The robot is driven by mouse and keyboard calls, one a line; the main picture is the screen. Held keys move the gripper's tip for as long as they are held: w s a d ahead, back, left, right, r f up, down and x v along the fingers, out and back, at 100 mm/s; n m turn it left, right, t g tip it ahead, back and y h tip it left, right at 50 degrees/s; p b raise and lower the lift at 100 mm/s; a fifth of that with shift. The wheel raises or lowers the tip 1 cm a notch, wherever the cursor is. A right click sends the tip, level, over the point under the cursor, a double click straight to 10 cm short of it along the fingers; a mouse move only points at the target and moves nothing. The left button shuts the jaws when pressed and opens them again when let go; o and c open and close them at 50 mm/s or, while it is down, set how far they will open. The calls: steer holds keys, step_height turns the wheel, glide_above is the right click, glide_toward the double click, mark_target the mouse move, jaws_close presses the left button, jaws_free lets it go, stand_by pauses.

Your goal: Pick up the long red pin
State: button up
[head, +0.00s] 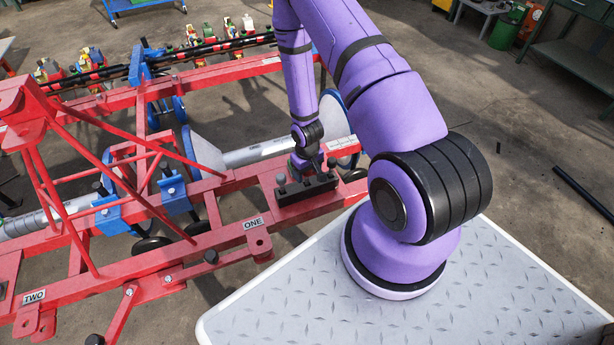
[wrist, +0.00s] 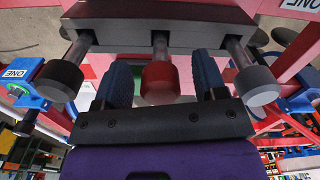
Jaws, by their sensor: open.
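The red pin (wrist: 160,78) shows in the wrist view, its red head on a metal shank in the middle of a dark block (wrist: 205,36). My gripper (wrist: 162,84) is open, with one blue-grey finger on each side of the red head. I cannot tell if either finger touches it. In the head view my gripper (head: 306,165) is over the dark block (head: 310,190) on the red frame near label ONE. The red pin is hidden there.
A black-headed pin (wrist: 59,80) and a grey-headed pin (wrist: 256,85) flank the red one in the block. The red frame (head: 190,250) has slanted bars at left. A checker-plate metal surface (head: 480,290) lies under my arm's base.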

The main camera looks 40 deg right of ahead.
steer(key=shift+f, duration=0.7)
steer(key=c, duration=1.1)
steer(key=shift+r, duration=0.15)
